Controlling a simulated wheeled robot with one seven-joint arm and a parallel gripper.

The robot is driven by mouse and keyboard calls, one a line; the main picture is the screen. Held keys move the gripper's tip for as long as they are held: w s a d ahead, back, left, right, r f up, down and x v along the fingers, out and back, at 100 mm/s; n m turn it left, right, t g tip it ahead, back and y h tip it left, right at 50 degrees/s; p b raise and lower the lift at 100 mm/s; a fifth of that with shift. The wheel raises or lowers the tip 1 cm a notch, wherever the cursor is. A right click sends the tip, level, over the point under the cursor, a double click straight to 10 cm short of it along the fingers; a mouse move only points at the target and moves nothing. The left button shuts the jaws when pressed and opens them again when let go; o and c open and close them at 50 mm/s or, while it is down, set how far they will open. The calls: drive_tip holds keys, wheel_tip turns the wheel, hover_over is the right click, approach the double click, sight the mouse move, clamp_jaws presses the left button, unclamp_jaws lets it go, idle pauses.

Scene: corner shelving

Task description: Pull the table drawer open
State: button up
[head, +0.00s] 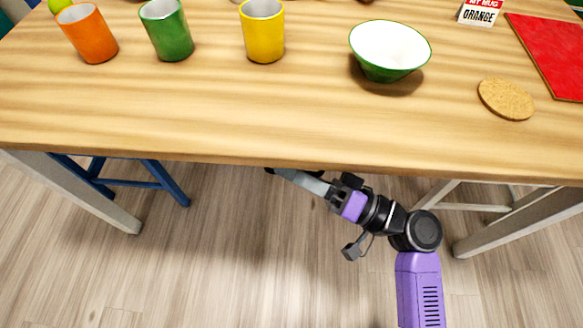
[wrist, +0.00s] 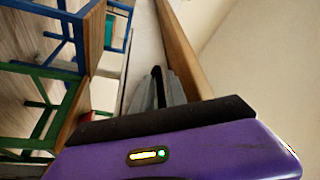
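The wooden table (head: 240,125) fills the upper head view. My gripper (head: 285,173) is at its front edge, with the grey fingers partly under the tabletop. In the wrist view, the tabletop edge (wrist: 180,45) runs beside a pale front panel (wrist: 145,45), which seems to be the drawer front. A dark bar (wrist: 157,75), likely the drawer handle, shows at the grey fingers of my gripper (wrist: 160,88), seemingly between them. I cannot tell whether the fingers press on it. The drawer front is hidden under the tabletop in the head view, and no opening shows.
Orange (head: 88,35), green (head: 167,30) and yellow (head: 263,32) mugs, a green-white bowl (head: 388,50) and a cork coaster (head: 506,99) stand on the table. A blue stool (head: 130,180) is under the left side. The floor (head: 220,265) in front is clear.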

clamp_jaws()
idle(1.3)
